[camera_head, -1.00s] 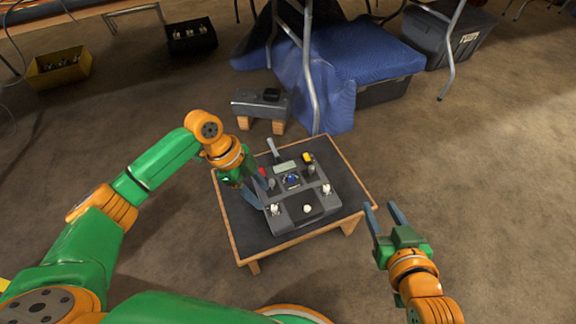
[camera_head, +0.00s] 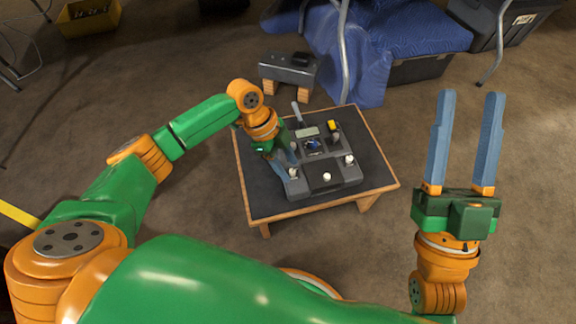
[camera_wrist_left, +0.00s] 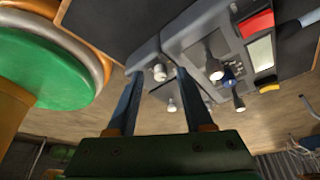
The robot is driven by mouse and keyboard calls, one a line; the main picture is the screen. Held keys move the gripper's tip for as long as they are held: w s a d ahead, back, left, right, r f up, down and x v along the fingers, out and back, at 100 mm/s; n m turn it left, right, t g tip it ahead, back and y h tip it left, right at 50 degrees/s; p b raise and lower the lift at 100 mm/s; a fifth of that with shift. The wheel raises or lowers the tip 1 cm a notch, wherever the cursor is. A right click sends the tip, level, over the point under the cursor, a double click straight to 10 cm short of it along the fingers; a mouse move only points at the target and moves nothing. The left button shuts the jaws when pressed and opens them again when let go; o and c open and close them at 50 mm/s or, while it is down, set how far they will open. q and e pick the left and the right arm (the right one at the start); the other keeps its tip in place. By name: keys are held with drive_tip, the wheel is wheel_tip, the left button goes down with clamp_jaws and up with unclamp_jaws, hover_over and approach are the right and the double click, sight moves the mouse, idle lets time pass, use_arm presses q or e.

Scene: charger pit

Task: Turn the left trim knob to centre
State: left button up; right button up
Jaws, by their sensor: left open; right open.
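The grey control box (camera_head: 335,182) sits on a small dark-topped table (camera_head: 262,202) with a wooden edge. Its left trim knob (camera_head: 293,172), small and pale, is at the front left corner, partly beside my left gripper's finger. My left gripper (camera_head: 285,166) is open over the box's left side. In the left wrist view the pale knob (camera_wrist_left: 160,72) appears between the spread fingertips (camera_wrist_left: 155,75), with a visible gap on both sides; contact cannot be seen. The knob's pointer direction is too small to tell. My right gripper (camera_head: 464,100) is open, empty and raised right of the table.
The box also carries a white centre knob (camera_head: 326,177), a right knob (camera_head: 349,160), a display (camera_head: 307,132) and a yellow part (camera_head: 333,126). A grey unit on wooden blocks (camera_head: 288,70) stands behind. A blue cloth (camera_head: 400,30) and metal chair legs are further back.

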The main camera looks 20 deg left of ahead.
use_arm(q)
drive_tip(key=shift+d+f, duration=0.15)
drive_tip(key=shift+f, duration=0.1)
clamp_jaws()
use_arm(e)
drive_tip(key=shift+s+d+r+t+y, duration=0.1)
drive_tip(key=shift+s+r+t+y, duration=0.45)
drive_tip(key=shift+s+r, duration=0.2)
